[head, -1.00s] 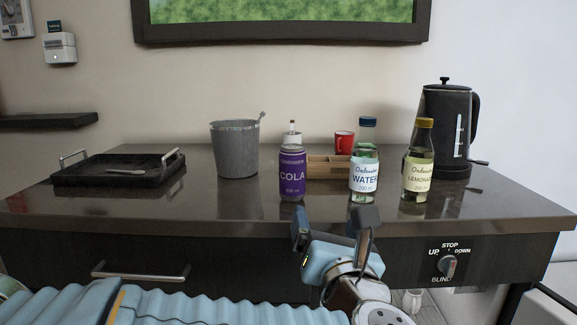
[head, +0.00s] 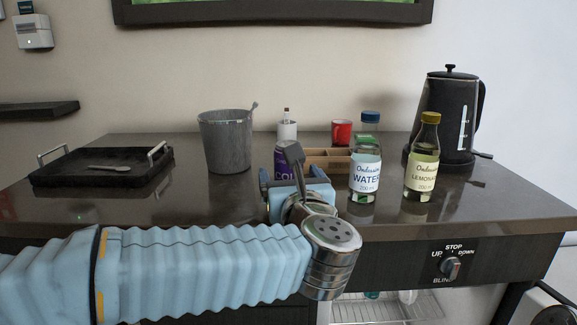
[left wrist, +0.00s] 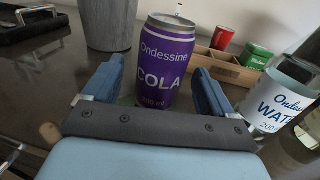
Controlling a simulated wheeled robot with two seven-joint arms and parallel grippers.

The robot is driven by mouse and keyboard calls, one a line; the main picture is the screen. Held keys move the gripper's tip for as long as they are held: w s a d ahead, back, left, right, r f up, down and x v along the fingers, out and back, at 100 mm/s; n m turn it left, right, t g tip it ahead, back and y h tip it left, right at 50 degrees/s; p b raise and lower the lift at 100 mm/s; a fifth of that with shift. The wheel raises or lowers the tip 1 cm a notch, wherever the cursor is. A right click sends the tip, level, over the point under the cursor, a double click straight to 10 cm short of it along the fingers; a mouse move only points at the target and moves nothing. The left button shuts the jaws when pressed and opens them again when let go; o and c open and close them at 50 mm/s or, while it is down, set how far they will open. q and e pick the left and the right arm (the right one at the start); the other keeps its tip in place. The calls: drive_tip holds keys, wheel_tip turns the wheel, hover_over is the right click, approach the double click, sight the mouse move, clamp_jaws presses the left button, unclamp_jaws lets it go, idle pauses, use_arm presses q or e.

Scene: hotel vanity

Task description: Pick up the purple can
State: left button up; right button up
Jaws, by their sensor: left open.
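The purple can (left wrist: 162,60), labelled "Ondessine COLA", stands upright on the vanity. In the head view the purple can (head: 281,165) is mostly hidden behind my left gripper. My left gripper (head: 279,170) is open and low over the front of the counter, just in front of the can. In the left wrist view its two blue fingers (left wrist: 158,88) are spread to either side of the can's lower part. The can is straight ahead, and I cannot tell whether it is fully between the fingertips. My right gripper is not in view.
To the can's right stand a water bottle (head: 364,170), a lemonade bottle (head: 422,165) and a black kettle (head: 448,115). A grey bucket (head: 226,145) and black tray (head: 105,170) are left. Behind are a wooden box (head: 325,158) and red cup (head: 342,132).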

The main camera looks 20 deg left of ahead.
use_arm(q)
drive_tip(key=x, duration=0.2)
drive_tip(key=shift+w+a, duration=0.1)
drive_tip(key=shift+w, duration=0.2)
drive_tip(key=c, duration=1.2)
